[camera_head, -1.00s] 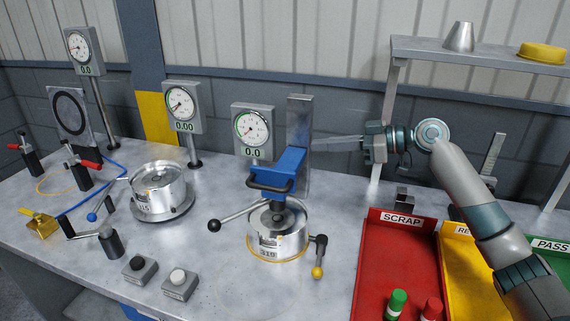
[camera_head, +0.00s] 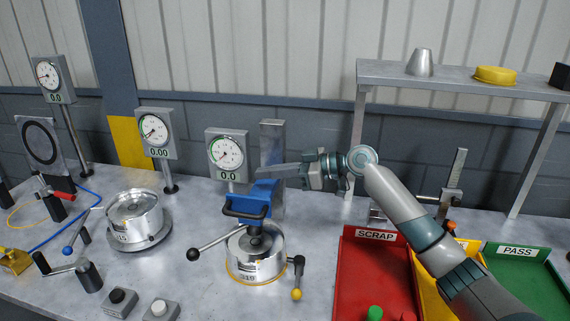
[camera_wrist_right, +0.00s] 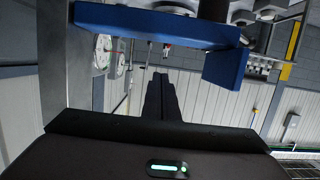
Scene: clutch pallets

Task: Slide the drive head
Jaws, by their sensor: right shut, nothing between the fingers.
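The blue drive head (camera_head: 247,199) sits on a grey upright column (camera_head: 271,150), with a dark bar handle on its front. It stands above a silver clutch (camera_head: 256,257) on the bench. My right gripper (camera_head: 260,172) is shut and empty, its thin fingers pointing left, level with the column just above the drive head. Whether they touch it I cannot tell. In the right wrist view the shut fingers (camera_wrist_right: 160,95) appear close to the blue drive head (camera_wrist_right: 155,23), which crosses the top of the picture. My left gripper is out of view.
A dial gauge (camera_head: 226,155) stands just left of the column. A lever (camera_head: 215,243) sticks out left of the clutch. A red SCRAP tray (camera_head: 372,262) and a green PASS tray (camera_head: 517,265) lie to the right, under a shelf (camera_head: 455,77). Another clutch (camera_head: 134,216) stands left.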

